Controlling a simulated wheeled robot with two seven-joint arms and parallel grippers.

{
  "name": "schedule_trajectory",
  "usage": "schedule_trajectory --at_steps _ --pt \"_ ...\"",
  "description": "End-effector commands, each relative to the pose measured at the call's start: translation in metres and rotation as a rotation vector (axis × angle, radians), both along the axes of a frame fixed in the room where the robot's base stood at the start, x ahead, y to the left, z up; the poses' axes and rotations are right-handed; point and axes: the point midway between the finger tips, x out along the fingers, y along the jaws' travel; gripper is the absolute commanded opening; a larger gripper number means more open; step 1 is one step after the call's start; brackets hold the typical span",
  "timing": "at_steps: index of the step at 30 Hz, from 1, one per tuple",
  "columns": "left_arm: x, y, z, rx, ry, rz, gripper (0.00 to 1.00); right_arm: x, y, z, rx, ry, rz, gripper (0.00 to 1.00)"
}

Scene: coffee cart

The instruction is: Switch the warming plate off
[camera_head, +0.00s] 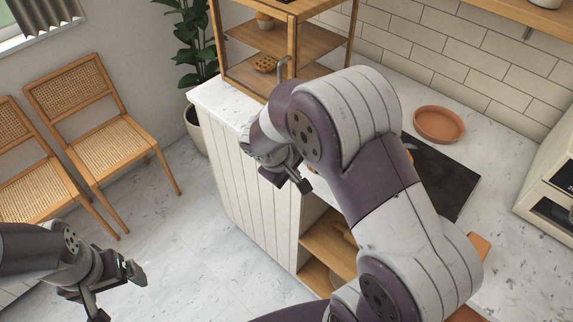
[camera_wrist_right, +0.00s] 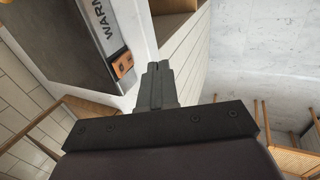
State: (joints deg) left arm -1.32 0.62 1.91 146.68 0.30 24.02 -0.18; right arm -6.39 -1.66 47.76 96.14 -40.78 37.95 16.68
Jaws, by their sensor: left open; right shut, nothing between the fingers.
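The warming plate (camera_wrist_right: 75,45) shows in the right wrist view, with a dark top and a pale front strip lettered "WARM", the rest cut off. An orange switch (camera_wrist_right: 123,65) with dark marks sits at the strip's end; I cannot tell its setting. In the head view the dark plate (camera_head: 447,178) lies on the counter, partly hidden by my right arm. My right gripper (camera_head: 303,184) is shut and empty over the counter's front edge. In its wrist view its fingertips (camera_wrist_right: 158,68) appear just right of the switch, apparently apart from it. My left gripper (camera_head: 117,292) is open and empty, over the floor.
A terracotta dish (camera_head: 439,124) stands behind the plate. A wooden display case (camera_head: 290,45) with baked goods is at the back of the marble counter (camera_head: 222,98). A white machine (camera_head: 550,185) is at right. Open shelves (camera_head: 325,240) lie below the counter. Two chairs (camera_head: 100,130) stand at left.

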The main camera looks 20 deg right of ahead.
Motion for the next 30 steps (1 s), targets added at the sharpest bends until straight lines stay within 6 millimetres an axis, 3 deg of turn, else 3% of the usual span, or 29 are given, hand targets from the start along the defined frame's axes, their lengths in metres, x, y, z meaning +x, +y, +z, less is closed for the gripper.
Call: schedule_trajectory --at_steps 1,9,30 --pt "0.0 0.0 0.0 0.0 0.0 0.0 0.95 0.001 -0.004 -0.009 0.0 0.003 0.001 0.0" --pt "0.0 0.0 0.014 0.0 0.0 0.0 0.95 0.015 -0.036 -0.001 0.0 0.0 0.0 0.0" --pt "0.0 0.0 0.014 0.0 0.0 0.0 0.95 0.02 -0.047 0.001 0.004 0.001 0.001 0.0"
